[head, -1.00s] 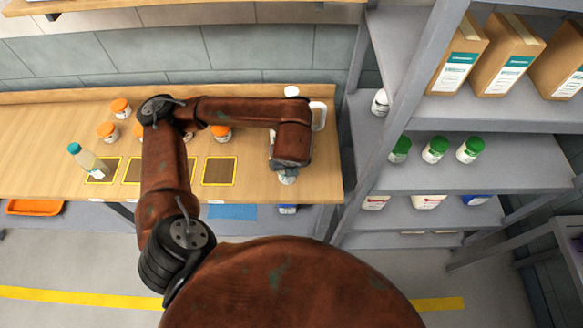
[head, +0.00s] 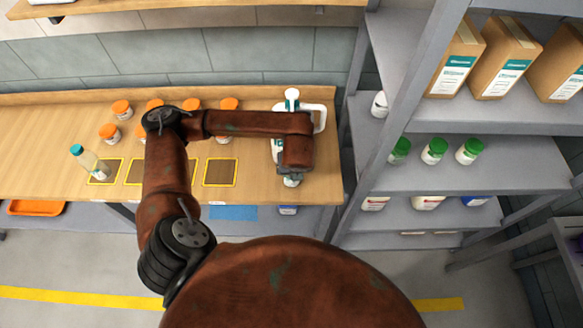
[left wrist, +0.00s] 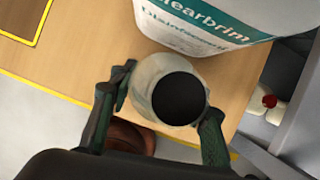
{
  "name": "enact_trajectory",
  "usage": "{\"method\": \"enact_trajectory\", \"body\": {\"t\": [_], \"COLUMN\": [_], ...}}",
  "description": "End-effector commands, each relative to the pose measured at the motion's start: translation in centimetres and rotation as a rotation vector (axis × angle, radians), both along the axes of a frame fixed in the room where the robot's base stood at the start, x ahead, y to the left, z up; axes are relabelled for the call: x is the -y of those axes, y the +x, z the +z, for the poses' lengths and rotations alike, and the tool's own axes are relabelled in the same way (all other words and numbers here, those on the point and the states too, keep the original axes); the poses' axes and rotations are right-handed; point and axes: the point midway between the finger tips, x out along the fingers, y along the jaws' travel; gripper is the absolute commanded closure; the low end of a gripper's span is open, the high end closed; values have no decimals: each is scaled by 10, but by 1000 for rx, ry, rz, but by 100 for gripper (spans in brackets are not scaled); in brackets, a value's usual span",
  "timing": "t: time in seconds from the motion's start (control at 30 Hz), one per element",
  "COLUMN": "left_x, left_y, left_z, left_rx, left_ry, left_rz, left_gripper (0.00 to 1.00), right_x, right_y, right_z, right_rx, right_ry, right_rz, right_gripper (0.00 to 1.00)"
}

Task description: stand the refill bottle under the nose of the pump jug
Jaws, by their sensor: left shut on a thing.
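The refill bottle (left wrist: 147,82) is pale and see-through, with a dark round mouth facing the left wrist camera. My left gripper (left wrist: 166,103) is shut on it, one finger on each side. In the head view my left gripper (head: 291,176) is at the bench's front right, and only a little of the bottle (head: 291,183) shows below it. The white pump jug (head: 319,115) stands just behind, partly hidden by my arm; its label shows in the left wrist view (left wrist: 215,22). The pump's nose is hidden. I cannot tell whether the bottle touches the bench.
Several orange-capped jars (head: 121,110) stand along the back. Yellow-edged dark squares (head: 221,172) mark the bench (head: 40,140). A grey shelf rack (head: 460,178) with green-capped jars (head: 434,152) rises close on the right.

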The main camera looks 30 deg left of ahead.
Motion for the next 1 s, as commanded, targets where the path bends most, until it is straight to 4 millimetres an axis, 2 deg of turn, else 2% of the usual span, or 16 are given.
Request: {"method": "enact_trajectory", "body": {"t": [0.1, 0.13, 0.37, 0.73, 0.87, 1.0], "left_x": [0, 0, 0, 0, 8, 20], "left_y": [0, 0, 0, 0, 0, -1], "left_z": [-3, -3, -2, 3, 22, 52], "left_rx": [0, -1, 0, 1, 4, 4], "left_ry": [0, -1, 0, -1, -3, -3], "left_rz": [0, 0, 0, 0, -7, -17], "left_gripper": [80, 55, 40, 39, 39, 39], "right_x": [0, 0, 0, 0, 0, -1], "right_y": [-1, -1, -1, 0, 1, 4], "right_z": [-4, -3, -2, 2, 12, 28], "right_rx": [-2, -2, -2, -1, 2, 8], "right_ry": [0, 0, 0, 0, 0, 1], "right_rz": [0, 0, 0, 0, 0, 0], "right_gripper": [60, 60, 60, 60, 60, 60]}}
